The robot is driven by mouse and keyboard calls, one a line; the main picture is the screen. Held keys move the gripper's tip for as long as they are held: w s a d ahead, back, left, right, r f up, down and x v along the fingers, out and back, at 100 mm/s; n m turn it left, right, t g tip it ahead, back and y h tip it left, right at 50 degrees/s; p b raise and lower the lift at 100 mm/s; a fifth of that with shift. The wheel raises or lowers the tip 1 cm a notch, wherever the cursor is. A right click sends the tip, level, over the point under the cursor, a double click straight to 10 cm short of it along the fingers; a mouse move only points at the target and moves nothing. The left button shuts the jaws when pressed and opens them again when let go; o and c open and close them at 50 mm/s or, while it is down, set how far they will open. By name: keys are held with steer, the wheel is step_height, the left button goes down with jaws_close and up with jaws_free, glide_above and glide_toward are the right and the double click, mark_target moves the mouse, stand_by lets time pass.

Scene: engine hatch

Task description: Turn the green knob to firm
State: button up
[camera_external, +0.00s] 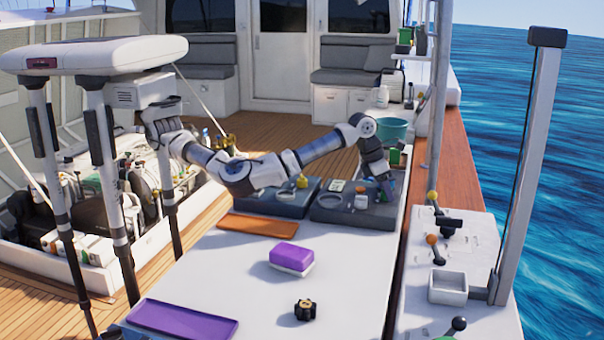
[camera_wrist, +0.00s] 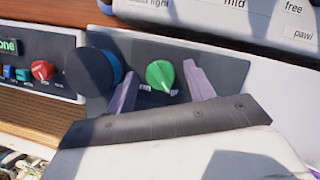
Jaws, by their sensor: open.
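The green knob (camera_wrist: 160,76) is round with a pale pointer line, set on a dark grey panel in the wrist view. The line points down and slightly right, towards small white lettering too blurred to read surely. My gripper (camera_wrist: 161,71) is open, with one finger to the left of the knob and one to the right. Gaps show between the knob and both fingers. In the external view my gripper (camera_external: 386,186) is low at the right end of the dark units, and I cannot make out the green knob there.
A large dark blue knob (camera_wrist: 95,68) sits just left of my left finger. A red knob (camera_wrist: 42,70) is further left. A grey panel (camera_wrist: 215,15) with "mild", "free" and "pawl" labels lies beyond. A purple sponge-like block (camera_external: 291,257) lies on the white top.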

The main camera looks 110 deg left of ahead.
steer(key=c, duration=1)
steer(key=shift+o, duration=0.2)
steer(key=shift+m, duration=0.4)
steer(key=m+h+b, duration=0.1)
steer(key=m+b, duration=0.1)
steer(key=m, duration=0.1)
steer(key=shift+f+t+h+b, duration=0.1)
steer(key=shift+t+h+b, duration=0.2)
steer(key=shift+h+b, duration=0.1)
steer(key=m+h+b, duration=0.1)
steer(key=m, duration=0.1)
steer(key=m+b, duration=0.1)
steer(key=m, duration=0.2)
steer(key=shift+a+h, duration=0.2)
steer(key=shift+h, duration=0.2)
steer(key=m, duration=0.2)
steer(key=m+g+h+b, duration=0.1)
steer(key=m, duration=0.1)
steer(key=shift+w+a+r, duration=0.1)
steer(key=shift+r, duration=0.1)
steer(key=shift+m+g+h, duration=0.6)
steer(key=shift+m, duration=1.2)
